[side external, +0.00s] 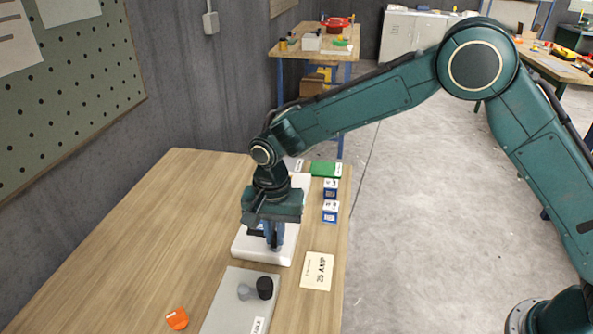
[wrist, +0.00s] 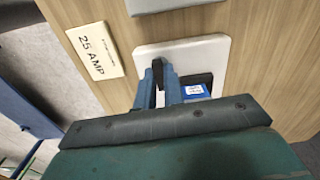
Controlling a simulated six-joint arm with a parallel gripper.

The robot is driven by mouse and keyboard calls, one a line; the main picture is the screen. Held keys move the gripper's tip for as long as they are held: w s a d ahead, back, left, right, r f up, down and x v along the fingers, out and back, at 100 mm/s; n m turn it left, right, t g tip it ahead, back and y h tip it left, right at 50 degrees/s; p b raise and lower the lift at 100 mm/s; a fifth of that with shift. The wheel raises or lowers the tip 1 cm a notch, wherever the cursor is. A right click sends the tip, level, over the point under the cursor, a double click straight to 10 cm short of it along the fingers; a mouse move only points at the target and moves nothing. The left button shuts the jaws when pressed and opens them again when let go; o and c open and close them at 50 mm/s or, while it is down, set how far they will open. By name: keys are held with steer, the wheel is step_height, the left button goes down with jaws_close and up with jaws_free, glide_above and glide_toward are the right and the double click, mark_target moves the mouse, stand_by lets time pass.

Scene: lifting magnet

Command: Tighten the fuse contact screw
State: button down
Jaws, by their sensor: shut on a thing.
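A white base (side external: 248,247) stands on the wooden bench, and it also shows in the wrist view (wrist: 215,52). A blue block with a white label (wrist: 194,91) and a black part (wrist: 196,78) sit on it. My gripper (side external: 274,246) points down over the base, its blue fingertips beside the block. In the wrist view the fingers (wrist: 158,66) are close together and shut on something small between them. The fingers hide that thing, so I cannot tell its shape. No contact screw can be made out.
A grey plate (side external: 228,304) with a black cylinder (side external: 265,288) and a grey piece lies in front. A 25 AMP card (side external: 317,271) lies at right. Blue-and-white boxes (side external: 330,211) and a green block (side external: 323,169) stand behind. An orange item (side external: 177,318) is front left. The bench's left is clear.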

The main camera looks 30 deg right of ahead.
mark_target(275, 236)
steer(key=shift+r+m, duration=0.1)
steer(key=shift+m, duration=2.2)
steer(key=shift+w, duration=0.1)
steer(key=c, duration=1.5)
jaws_free()
step_height(275, 236, up, 14)
